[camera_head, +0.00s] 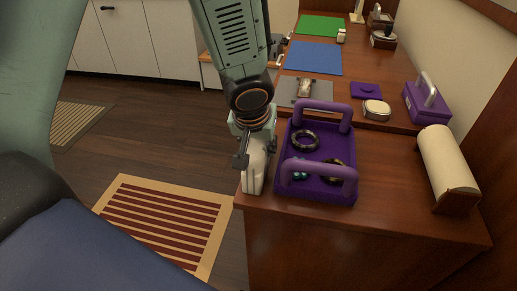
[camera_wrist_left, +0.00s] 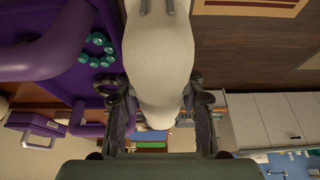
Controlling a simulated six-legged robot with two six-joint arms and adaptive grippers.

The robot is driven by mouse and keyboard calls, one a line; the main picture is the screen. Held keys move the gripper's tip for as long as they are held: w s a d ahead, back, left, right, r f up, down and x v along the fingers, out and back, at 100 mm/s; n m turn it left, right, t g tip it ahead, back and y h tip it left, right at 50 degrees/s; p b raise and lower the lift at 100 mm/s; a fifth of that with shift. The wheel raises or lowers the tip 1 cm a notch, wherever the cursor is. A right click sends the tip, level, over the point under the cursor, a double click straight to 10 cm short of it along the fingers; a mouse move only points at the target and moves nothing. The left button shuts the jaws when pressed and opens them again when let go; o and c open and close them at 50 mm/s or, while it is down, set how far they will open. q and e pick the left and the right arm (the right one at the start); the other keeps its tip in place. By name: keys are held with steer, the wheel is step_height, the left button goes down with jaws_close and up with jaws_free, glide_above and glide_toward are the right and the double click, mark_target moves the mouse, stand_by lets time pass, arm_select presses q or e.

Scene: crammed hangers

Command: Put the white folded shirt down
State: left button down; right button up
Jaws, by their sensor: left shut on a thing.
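The white folded shirt (camera_head: 254,171) is a pale, narrow bundle at the left edge of the wooden counter, beside the purple tray. My left gripper (camera_head: 253,143) is above it, pointing down, and is shut on it. In the left wrist view the shirt (camera_wrist_left: 158,50) fills the space between the two fingers of my left gripper (camera_wrist_left: 160,105). I cannot tell whether the shirt's lower end touches the counter. My right gripper is not in view.
The purple handled tray (camera_head: 315,188) holds a dark ring, teal beads and another ring. A cream roll (camera_head: 449,165) on a stand, a purple box (camera_head: 427,103) and a round white-topped case (camera_head: 376,110) stand to the right. Bare counter (camera_head: 390,180) lies right of the tray.

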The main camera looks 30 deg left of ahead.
arm_select(q)
step_height(320, 180, up, 10)
steer(key=p, duration=0.9)
steer(key=shift+f, duration=0.1)
steer(key=shift+r+p, duration=0.3)
steer(key=shift+p, duration=0.3)
